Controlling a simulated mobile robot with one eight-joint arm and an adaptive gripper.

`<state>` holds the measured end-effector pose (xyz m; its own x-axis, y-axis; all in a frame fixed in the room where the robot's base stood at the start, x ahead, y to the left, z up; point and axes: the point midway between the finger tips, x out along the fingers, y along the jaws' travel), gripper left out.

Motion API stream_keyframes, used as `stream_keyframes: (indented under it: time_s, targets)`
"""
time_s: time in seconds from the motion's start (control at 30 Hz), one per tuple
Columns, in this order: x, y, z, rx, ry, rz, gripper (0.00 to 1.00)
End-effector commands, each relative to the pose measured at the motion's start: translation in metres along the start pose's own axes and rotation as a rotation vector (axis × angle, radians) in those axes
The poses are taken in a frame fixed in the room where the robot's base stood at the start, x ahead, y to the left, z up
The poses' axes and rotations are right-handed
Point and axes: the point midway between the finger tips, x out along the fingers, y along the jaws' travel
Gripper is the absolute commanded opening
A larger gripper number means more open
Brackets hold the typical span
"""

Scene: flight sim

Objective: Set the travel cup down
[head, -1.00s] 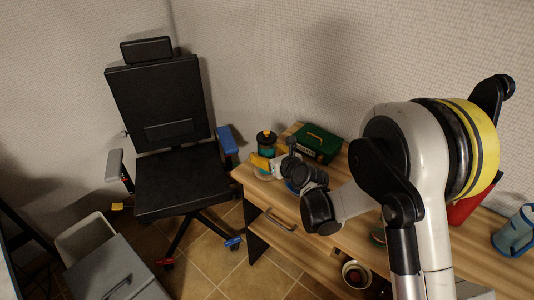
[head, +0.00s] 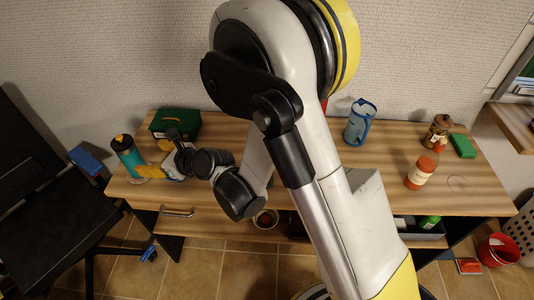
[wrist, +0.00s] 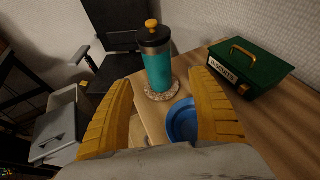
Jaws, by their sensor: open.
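The travel cup (wrist: 157,72) is a teal cylinder with a black lid and an orange knob. It stands upright on a round speckled coaster (wrist: 161,93) near the left end of the wooden desk. The cup (head: 127,155) also shows at the left in the head view. My gripper (wrist: 162,84) has its yellow fingers spread wide, with nothing between them. The cup stands beyond the fingertips, apart from them in the wrist view. In the head view my gripper (head: 152,172) is low over the desk, just right of the cup.
A green box (wrist: 245,66) with a handle stands to the right of the cup. A blue bowl (wrist: 183,122) sits close by my right finger. A black office chair (wrist: 125,35) is behind the desk's end. A blue pitcher (head: 360,122) and bottle (head: 421,172) stand farther right.

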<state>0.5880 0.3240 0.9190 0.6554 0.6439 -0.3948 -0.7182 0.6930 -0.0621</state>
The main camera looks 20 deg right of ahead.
Motion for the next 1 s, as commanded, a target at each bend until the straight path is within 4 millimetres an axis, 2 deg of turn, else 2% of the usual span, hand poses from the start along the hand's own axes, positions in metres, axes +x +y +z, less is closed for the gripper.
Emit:
stream_keyframes:
  time_s: [0.17, 0.27, 0.4, 0.57, 0.7, 0.8, 0.9, 1.0]
  targets:
    - [-0.049, -0.030, 0.022, -0.366, 0.089, -0.034, 0.69]
    - [-0.093, -0.050, 0.031, -0.676, 0.180, -0.035, 0.69]
    - [-0.161, -0.070, 0.032, -1.107, 0.324, 0.007, 0.69]
    - [-0.244, -0.081, 0.017, -1.572, 0.499, 0.133, 0.69]
    - [-0.314, -0.080, -0.007, -1.934, 0.637, 0.314, 0.69]
    - [-0.354, -0.076, -0.025, -2.134, 0.708, 0.459, 0.69]
    - [-0.382, -0.072, -0.039, -2.270, 0.749, 0.583, 0.69]
    - [-0.397, -0.070, -0.047, -2.349, 0.768, 0.664, 0.69]
